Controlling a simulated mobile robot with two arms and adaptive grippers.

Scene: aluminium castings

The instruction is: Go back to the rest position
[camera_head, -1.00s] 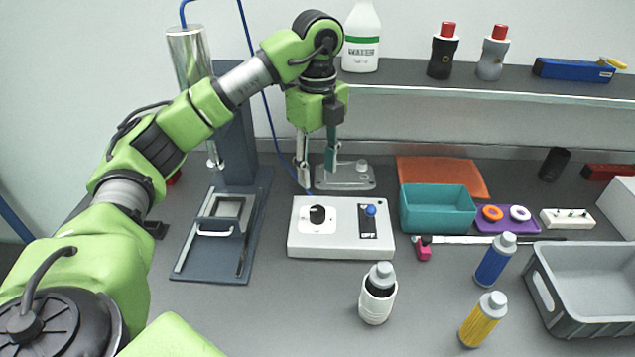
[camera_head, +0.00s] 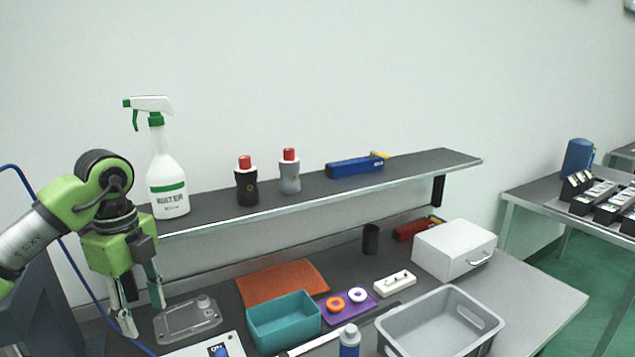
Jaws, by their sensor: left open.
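My left gripper (camera_head: 142,318) is at the lower left, pointing down beside a clear-grey metal fixture plate (camera_head: 188,322) on the bench. Its two fingers are apart with nothing between them. My green left arm comes in from the left edge. The white control box (camera_head: 212,347) with a blue knob is mostly cut off at the bottom edge, just right of and nearer than the gripper. My right gripper does not show.
A shelf (camera_head: 330,190) carries a water spray bottle (camera_head: 168,190), two red-capped bottles and a blue tool. A teal bin (camera_head: 284,322), grey crate (camera_head: 440,322) and white drawer box (camera_head: 455,248) stand on the bench. Another table (camera_head: 560,205) is at right.

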